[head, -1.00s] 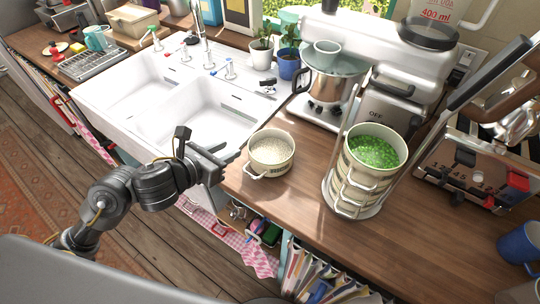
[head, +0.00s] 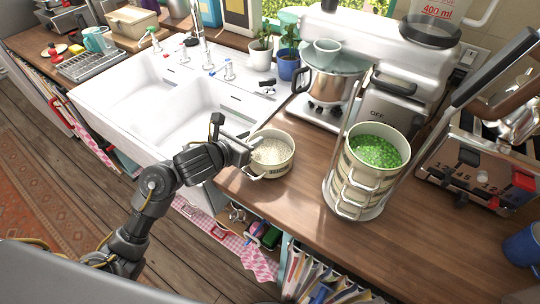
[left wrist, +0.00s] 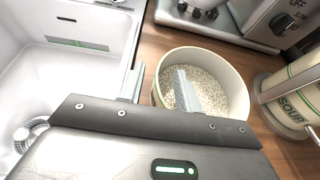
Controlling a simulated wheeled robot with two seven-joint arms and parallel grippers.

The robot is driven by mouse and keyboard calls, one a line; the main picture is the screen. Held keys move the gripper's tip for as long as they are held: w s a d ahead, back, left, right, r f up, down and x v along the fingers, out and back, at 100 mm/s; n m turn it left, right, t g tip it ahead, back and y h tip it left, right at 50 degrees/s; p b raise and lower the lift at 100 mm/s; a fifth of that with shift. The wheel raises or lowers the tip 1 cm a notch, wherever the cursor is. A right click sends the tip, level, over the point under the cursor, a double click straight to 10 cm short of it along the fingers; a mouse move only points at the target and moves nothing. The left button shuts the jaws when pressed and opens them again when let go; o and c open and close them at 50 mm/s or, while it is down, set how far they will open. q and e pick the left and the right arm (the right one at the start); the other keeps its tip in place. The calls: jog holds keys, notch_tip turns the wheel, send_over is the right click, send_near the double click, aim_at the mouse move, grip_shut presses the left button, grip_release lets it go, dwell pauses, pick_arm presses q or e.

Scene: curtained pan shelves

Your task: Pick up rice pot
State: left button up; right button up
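The rice pot (head: 272,160) is a cream pot filled with white rice, standing upright on the wooden counter just right of the sink. It also shows in the left wrist view (left wrist: 236,98). My left gripper (head: 252,146) is at the pot's left rim. In the left wrist view the gripper (left wrist: 160,84) is open, with one finger over the rice inside the rim and the other outside the wall. Contact with the wall cannot be told. My right gripper is not in view.
A stacked carrier with green peas on top (head: 378,152) stands right of the pot. A mixer (head: 388,106) with a metal bowl is behind it. The white double sink (head: 165,100) lies to the left. The counter's front edge is close to the pot.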

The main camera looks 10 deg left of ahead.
pick_arm(q)
jog(key=shift+c, duration=0.3)
jog(key=shift+f, duration=0.1)
grip_shut()
